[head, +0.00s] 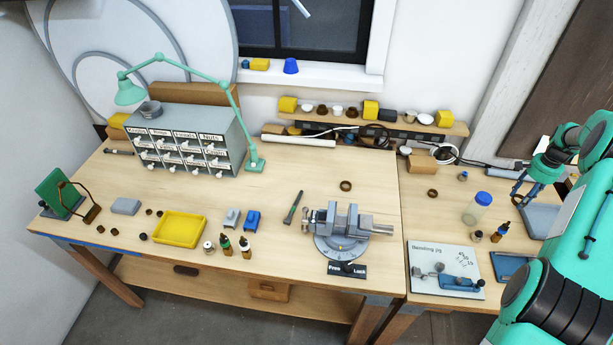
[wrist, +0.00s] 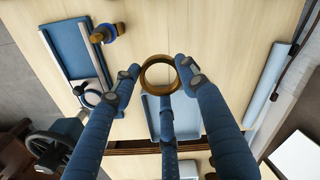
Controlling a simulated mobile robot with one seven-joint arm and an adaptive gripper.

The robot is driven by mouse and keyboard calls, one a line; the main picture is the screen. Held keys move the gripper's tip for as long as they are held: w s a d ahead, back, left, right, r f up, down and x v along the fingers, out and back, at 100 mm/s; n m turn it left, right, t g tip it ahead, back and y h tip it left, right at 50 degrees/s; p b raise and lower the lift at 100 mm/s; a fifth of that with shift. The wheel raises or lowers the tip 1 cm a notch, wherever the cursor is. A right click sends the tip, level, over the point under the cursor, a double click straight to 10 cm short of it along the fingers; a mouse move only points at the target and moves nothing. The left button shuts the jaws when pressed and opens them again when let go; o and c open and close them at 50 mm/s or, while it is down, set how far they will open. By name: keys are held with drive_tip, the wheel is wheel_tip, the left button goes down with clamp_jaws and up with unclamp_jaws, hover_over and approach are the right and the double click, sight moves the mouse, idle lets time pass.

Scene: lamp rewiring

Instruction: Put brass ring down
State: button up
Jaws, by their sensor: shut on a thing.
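The brass ring (wrist: 142,78) is between the fingertips of my gripper (wrist: 160,74) in the wrist view, with its opening facing the camera. The fingers press on its left and right sides, and a third finger reaches up from below. The ring appears held above the pale wooden bench, and its height is hard to judge. In the head view my gripper (head: 528,186) hangs at the right over the side bench, and the held ring cannot be made out there. A grey-blue tray (head: 540,222) lies below the gripper.
Two similar rings lie on the wood, one behind the vise (head: 346,186) and one near the bench seam (head: 432,193). A bending jig (head: 446,270), a jar (head: 477,208) and small bottles (head: 500,232) stand left of the gripper. A bar (wrist: 268,88) lies right in the wrist view.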

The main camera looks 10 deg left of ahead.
wheel_tip(320, 180, up, 7)
drive_tip(key=w+a+n, duration=0.3)
drive_tip(key=a+n, duration=0.1)
drive_tip(key=a, duration=2.1)
drive_tip(key=w+a+n, duration=0.2)
drive_tip(key=a+n, duration=0.1)
drive_tip(key=a, duration=2.2)
drive_tip(key=s+a+n, duration=0.2)
drive_tip(key=s+a, duration=0.5)
drive_tip(key=a, duration=0.6)
drive_tip(key=s+a+n+p, duration=0.1)
drive_tip(key=s+a+n, duration=0.35)
drive_tip(key=a, duration=0.75)
drive_tip(key=s+a+n, duration=0.1)
drive_tip(key=s+a, duration=0.8)
drive_tip(key=a, duration=0.4)
wheel_tip(320, 180, down, 10)
drive_tip(key=shift+r, duration=0.1)
drive_tip(key=shift+f, duration=0.6)
drive_tip(key=shift+a, duration=0.1)
